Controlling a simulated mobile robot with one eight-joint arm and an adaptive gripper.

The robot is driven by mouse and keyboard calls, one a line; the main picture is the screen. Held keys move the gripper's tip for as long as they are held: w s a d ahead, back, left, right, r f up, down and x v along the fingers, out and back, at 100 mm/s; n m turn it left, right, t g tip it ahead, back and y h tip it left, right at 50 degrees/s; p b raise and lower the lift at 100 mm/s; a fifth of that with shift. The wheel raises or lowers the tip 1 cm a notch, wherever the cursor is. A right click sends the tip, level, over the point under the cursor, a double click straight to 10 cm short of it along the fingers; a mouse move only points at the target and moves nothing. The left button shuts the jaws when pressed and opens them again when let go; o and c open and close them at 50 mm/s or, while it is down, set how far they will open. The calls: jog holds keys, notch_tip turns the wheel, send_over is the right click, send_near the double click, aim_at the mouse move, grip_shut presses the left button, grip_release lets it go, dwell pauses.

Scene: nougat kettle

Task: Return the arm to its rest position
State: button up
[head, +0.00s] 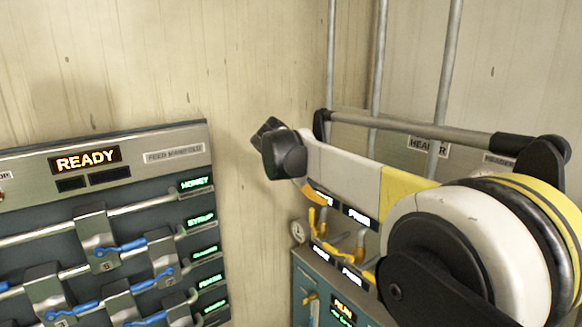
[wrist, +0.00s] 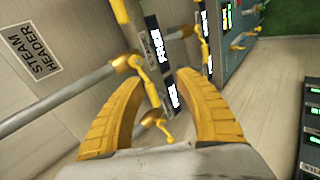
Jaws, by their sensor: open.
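My arm (head: 345,165), white and yellow with black joints, reaches from the lower right of the head view toward the middle. Its dark wrist end (head: 284,154) is in front of the wall, right of the feed manifold panel.
The feed manifold panel (head: 110,148), lit "READY", has several blue-handled valves at left. A teal panel (head: 308,285) with yellow valves stands below my arm. Vertical pipes (head: 449,80) rise behind it. A "STEAM HEADER" label (wrist: 35,52) is at the wrist view's left.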

jog(key=s+d+f+m+y+b, duration=0.1)
jog(key=s+d+f+b, duration=0.3)
jog(key=s, duration=0.3)
jog(key=s+d+f+m+y+b, duration=0.1)
jog(key=s+f+y+b, duration=0.15)
jog(key=s+f, duration=0.4)
jog(key=s+d+f+m+y+b, duration=0.1)
jog(key=s+d+f+b, duration=0.25)
jog(key=s, duration=0.35)
jog(key=s+f+m+t+y+b, duration=0.1)
jog(key=s+f+m+y+b, duration=0.1)
jog(key=s+f+b, duration=0.7)
jog(key=s+f+m, duration=0.1)
jog(key=s+f, duration=0.7)
jog(key=f, duration=0.2)
jog(key=shift+s+a+f, duration=0.2)
jog(key=shift+f, duration=0.2)
